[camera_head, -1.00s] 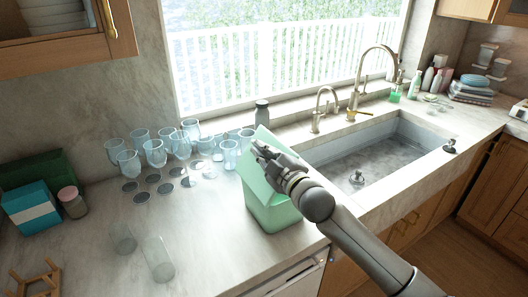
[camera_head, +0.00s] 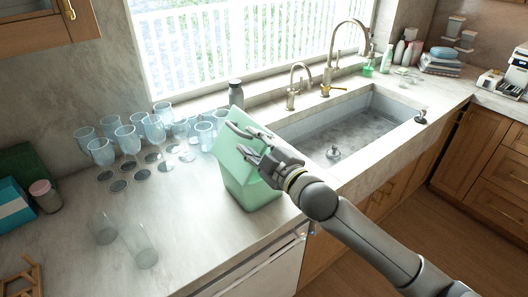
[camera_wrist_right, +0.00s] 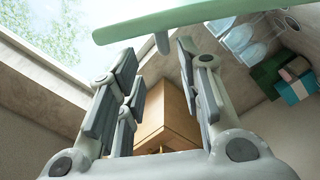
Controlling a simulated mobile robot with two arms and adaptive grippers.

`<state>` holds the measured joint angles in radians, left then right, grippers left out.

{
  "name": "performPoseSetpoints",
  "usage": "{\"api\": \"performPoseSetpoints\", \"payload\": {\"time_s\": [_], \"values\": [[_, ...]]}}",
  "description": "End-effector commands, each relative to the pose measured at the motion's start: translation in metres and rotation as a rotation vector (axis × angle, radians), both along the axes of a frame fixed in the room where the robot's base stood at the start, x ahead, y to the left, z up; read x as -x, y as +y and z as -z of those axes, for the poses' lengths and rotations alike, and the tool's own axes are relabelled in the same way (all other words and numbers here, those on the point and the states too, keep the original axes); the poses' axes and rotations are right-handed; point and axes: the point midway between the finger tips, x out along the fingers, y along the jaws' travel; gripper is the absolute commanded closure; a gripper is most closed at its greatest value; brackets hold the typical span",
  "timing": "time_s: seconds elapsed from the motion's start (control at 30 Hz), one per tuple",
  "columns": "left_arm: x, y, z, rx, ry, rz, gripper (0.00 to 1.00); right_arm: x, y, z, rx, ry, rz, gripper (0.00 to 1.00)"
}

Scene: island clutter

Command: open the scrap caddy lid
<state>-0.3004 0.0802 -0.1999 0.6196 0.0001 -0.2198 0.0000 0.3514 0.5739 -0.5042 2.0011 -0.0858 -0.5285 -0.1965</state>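The scrap caddy (camera_head: 250,192) is a light green bin on the counter, left of the sink. Its flat green lid (camera_head: 225,150) stands raised and tilted at the caddy's top. My right gripper (camera_head: 240,141) is in front of the lid, its fingers spread and overlapping it in the head view; I cannot tell whether they touch it. In the right wrist view the fingers (camera_wrist_right: 158,88) are apart with nothing between them. A green edge (camera_wrist_right: 190,22), apparently the lid, crosses above the fingertips there. My left gripper is not in view.
Two clear tumblers (camera_head: 140,245) are nearer the front. A dark bottle (camera_head: 236,94) stands behind the caddy. The sink (camera_head: 345,135) is to the right. Counter in front of the glasses is mostly clear.

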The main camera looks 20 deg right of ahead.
Motion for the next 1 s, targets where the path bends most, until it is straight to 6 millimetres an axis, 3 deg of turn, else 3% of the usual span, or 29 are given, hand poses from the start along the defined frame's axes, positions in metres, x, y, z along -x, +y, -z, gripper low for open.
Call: {"api": "performPoseSetpoints", "payload": {"time_s": [0.1, 0.3, 0.67, 0.77, 0.87, 0.93, 1.0], "values": [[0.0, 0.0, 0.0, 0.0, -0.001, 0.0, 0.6, 0.022, -0.007, 0.001, 0.002, 0.002, 0.0, 0.66], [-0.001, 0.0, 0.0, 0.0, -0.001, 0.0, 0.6, 0.04, -0.014, 0.0, 0.0, 0.001, 0.001, 0.66], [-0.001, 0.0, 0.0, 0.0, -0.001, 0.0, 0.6, 0.045, -0.015, 0.0, 0.0, 0.0, 0.0, 0.66], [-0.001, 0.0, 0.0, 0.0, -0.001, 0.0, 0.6, 0.046, -0.015, 0.003, -0.006, 0.01, 0.005, 0.78], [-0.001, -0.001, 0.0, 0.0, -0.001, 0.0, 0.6, 0.053, -0.017, 0.021, -0.042, 0.076, 0.036, 0.91], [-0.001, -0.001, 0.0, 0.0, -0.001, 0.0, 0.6, 0.065, -0.02, 0.047, -0.093, 0.171, 0.082, 1.0], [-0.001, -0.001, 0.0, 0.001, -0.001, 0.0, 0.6, 0.086, -0.026, 0.081, -0.156, 0.304, 0.15, 1.0]]}}
